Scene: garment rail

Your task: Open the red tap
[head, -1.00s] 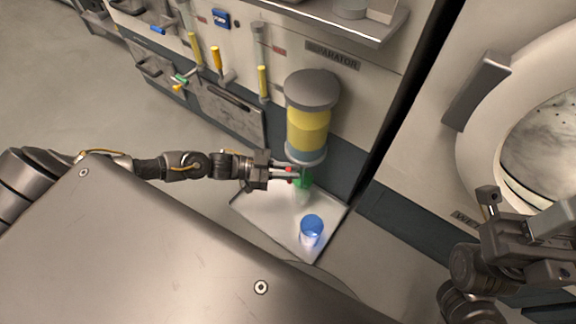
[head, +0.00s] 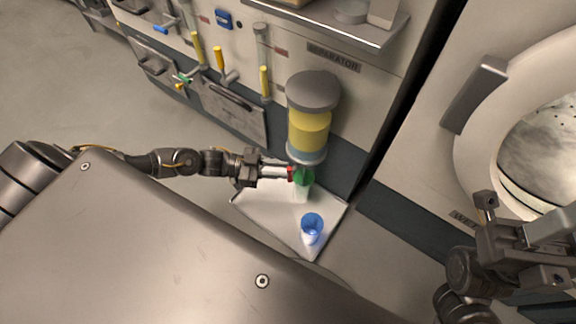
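The separator (head: 309,130) is a clear cylinder with a grey lid and yellow liquid. Below it, the small red tap (head: 291,174) shows beside a green part (head: 304,177). My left gripper (head: 284,172) reaches in from the left, its fingertips at the red tap. The tips hide part of the tap, and whether they grip it is unclear. My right gripper (head: 488,200) is at the right edge, away from the tap, partly cut off by the frame; its opening is unclear.
A light tray (head: 270,218) lies under the separator. A pale shape (head: 301,194) is below the green part. Several coloured handles (head: 218,60) stick out of the wall panel. A round opening (head: 540,140) is at right.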

